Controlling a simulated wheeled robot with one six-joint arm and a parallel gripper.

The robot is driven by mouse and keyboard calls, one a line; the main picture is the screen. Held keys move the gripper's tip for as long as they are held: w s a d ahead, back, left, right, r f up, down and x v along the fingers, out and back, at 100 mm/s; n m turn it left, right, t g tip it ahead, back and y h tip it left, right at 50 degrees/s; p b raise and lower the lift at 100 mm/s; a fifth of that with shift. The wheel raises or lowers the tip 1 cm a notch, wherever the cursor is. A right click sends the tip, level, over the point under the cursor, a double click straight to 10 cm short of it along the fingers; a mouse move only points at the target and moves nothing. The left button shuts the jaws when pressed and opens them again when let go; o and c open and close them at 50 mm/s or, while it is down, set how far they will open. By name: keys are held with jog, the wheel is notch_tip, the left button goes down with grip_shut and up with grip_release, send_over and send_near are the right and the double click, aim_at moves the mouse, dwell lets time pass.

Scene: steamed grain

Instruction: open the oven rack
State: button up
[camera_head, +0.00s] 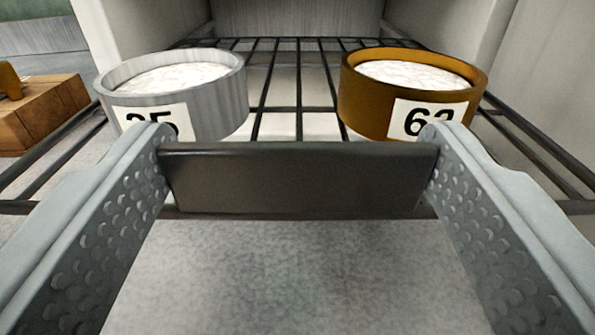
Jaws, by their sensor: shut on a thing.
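The oven rack (290,108) is a dark wire grid that runs back into the pale oven (298,18). Its front part stands out of the opening. A dark flat handle (298,180) spans the front of the rack. My gripper (300,165) has one finger at each end of the handle and is shut on it lengthwise. On the rack stand a grey round pot (228,100) with a label partly hidden by my left finger, and a brown round pot (355,105) labelled 62 or similar, its edge hidden by my right finger. Both hold pale grain.
A wooden block (45,115) with an orange-brown thing on it lies at the left, beside the rack. Oven side walls (440,28) rise close on both sides. The speckled grey surface (300,275) below and in front of the handle is clear.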

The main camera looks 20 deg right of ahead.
jog(key=shift+s+a, duration=0.1)
jog(key=shift+s, duration=0.2)
jog(key=o, duration=1.4)
jog(key=shift+s, duration=0.1)
jog(key=v, duration=1.7)
jog(key=shift+s, duration=0.1)
jog(key=shift+r, duration=0.15)
jog(key=s+d+r+n+t+y, duration=0.3)
jog(key=s+r+y, duration=0.35)
jog(key=r, duration=0.55)
jog(key=s+d+g, duration=0.1)
jog(key=s+d, duration=0.1)
jog(key=s, duration=0.2)
jog(key=s+d+r+g, duration=0.1)
jog(key=s+d, duration=0.2)
jog(key=s, duration=0.1)
jog(key=s+d+h, duration=0.1)
jog(key=s+d, duration=0.1)
jog(key=s, duration=0.2)
jog(key=shift+s+d+r+n+g, duration=0.1)
jog(key=shift+d+r+n+g, duration=0.1)
jog(key=shift+d+n+g, duration=0.15)
